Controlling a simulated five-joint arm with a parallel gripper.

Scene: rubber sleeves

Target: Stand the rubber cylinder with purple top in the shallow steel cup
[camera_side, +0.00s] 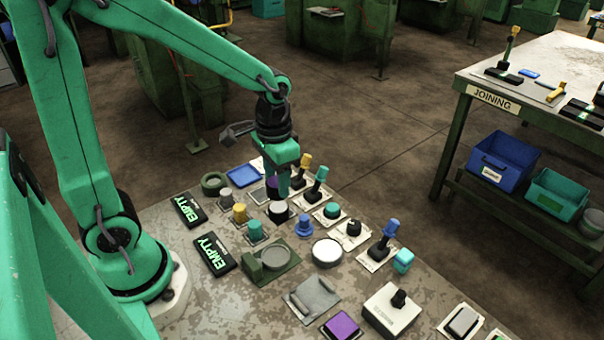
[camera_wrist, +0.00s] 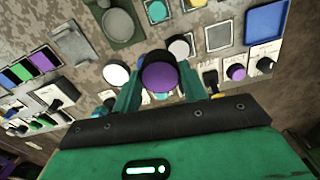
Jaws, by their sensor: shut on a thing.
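My gripper (camera_wrist: 160,84) is shut on the rubber cylinder with purple top (camera_wrist: 160,77). Its dark body sits between the two green fingers and its purple end faces the wrist camera. In the side view, my gripper (camera_side: 278,184) points down over the back of the bench, with purple showing beside a finger. How far the cylinder's base is above the bench is hidden. A grey, round, shallow dish on a green base looks like the steel cup (camera_side: 275,257). It is empty, nearer the side camera than my gripper, and also shows in the wrist view (camera_wrist: 117,23).
A black cylinder with white top (camera_side: 278,209) stands just in front of my gripper. A white disc (camera_side: 327,252) lies right of the cup. Several knobs and tall-handled switches stand close by on the right. A blue tray (camera_side: 243,175) lies behind left.

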